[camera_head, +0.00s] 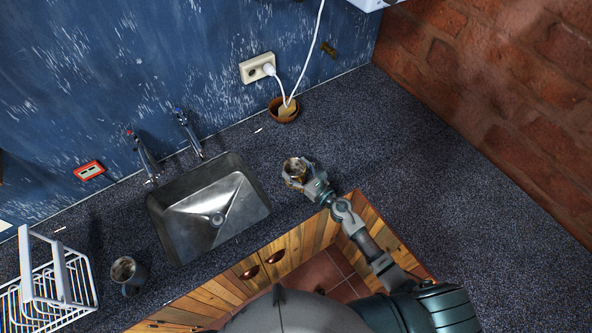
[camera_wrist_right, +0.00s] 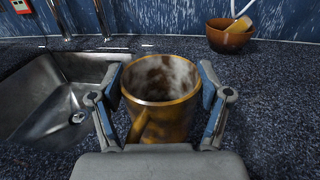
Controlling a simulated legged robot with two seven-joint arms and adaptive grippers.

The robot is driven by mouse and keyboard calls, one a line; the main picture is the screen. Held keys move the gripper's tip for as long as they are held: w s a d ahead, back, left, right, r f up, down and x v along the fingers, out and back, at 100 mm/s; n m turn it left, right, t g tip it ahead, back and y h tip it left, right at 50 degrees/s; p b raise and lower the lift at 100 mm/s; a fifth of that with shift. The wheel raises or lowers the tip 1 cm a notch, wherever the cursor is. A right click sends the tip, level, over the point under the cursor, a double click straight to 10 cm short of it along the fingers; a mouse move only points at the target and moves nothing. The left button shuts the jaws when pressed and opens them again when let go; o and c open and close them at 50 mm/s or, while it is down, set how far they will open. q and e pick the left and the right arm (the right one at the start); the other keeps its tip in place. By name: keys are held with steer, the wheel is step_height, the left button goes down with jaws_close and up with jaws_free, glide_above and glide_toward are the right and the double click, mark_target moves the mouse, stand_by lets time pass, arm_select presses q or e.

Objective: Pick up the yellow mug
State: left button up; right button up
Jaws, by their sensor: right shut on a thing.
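The yellow mug (camera_wrist_right: 162,110) is brownish yellow with dark stains inside. It stands upright between the fingers of my right gripper (camera_wrist_right: 165,90) in the right wrist view, its handle toward the wrist. In the head view the mug (camera_head: 297,169) is on or just above the counter, right of the sink; I cannot tell whether it is lifted. My right gripper (camera_head: 300,180) is shut on the mug, one finger on each side, and partly covers it in the head view. My left gripper is not in view.
A metal sink (camera_head: 187,208) with two taps is left of the mug. A dark mug (camera_head: 128,272) and a white dish rack (camera_head: 62,290) stand farther left. The counter to the right is clear.

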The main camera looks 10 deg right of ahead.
steer(key=s+a+r+p, duration=0.3)
steer(key=s+a, duration=0.5)
steer(key=s, duration=0.5)
steer(key=shift+s+a+r+p, duration=0.15)
steer(key=shift+a+r+p, duration=0.2)
steer(key=shift+p, duration=0.3)
stand_by(1.8)
